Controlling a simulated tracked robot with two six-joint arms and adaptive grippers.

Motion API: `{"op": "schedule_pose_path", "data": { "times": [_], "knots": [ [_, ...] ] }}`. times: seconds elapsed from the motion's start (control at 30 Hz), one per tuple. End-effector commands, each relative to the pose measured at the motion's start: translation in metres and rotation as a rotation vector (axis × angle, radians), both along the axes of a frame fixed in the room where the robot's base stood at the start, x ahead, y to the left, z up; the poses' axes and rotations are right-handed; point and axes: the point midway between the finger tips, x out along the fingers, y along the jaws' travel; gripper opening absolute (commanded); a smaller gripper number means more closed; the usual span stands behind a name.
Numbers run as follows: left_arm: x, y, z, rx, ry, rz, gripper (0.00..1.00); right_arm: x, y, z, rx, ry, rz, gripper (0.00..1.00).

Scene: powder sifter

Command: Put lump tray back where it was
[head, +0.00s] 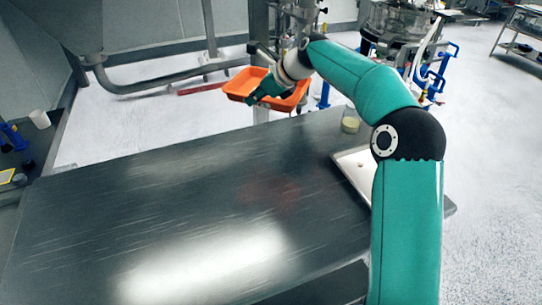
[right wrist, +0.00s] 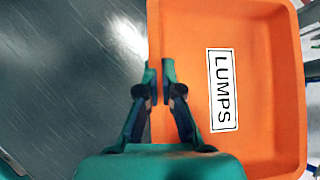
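The lump tray is a shallow orange tray (head: 240,84) at the top middle of the head view, beyond the far edge of the dark table. In the right wrist view the lump tray (right wrist: 265,90) fills the right side and carries a white LUMPS label. My right gripper (head: 257,97) is at the tray's near edge. In the wrist view the two fingers of my right gripper (right wrist: 161,84) straddle the tray's rim and close on it. The tray looks empty and roughly level. My left gripper is not in view.
The dark table (head: 150,200) is mostly bare. A pale metal tray (head: 352,163) and a small glass jar (head: 350,122) stand at its right side, partly behind my arm. A metal post (head: 261,22) rises behind the orange tray. A white cup (head: 40,118) is at far left.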

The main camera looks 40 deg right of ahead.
Motion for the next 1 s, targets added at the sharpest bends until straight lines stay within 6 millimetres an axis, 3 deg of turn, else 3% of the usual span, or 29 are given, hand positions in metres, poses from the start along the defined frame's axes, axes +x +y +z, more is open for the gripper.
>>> {"op": "schedule_pose_path", "data": {
  "times": [0.17,0.6,0.87,1.0],
  "knots": [
    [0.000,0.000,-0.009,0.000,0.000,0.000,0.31,-0.001,-0.010,-0.023,0.000,0.000,-0.017,0.00],
    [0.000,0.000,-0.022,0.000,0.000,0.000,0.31,-0.001,-0.010,-0.129,0.001,0.000,-0.019,0.00],
    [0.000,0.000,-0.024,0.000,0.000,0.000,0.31,-0.001,-0.010,-0.150,0.000,-0.003,-0.018,0.00],
    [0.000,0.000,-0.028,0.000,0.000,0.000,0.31,-0.001,-0.010,-0.170,0.001,0.000,-0.019,0.00]
  ]
}}
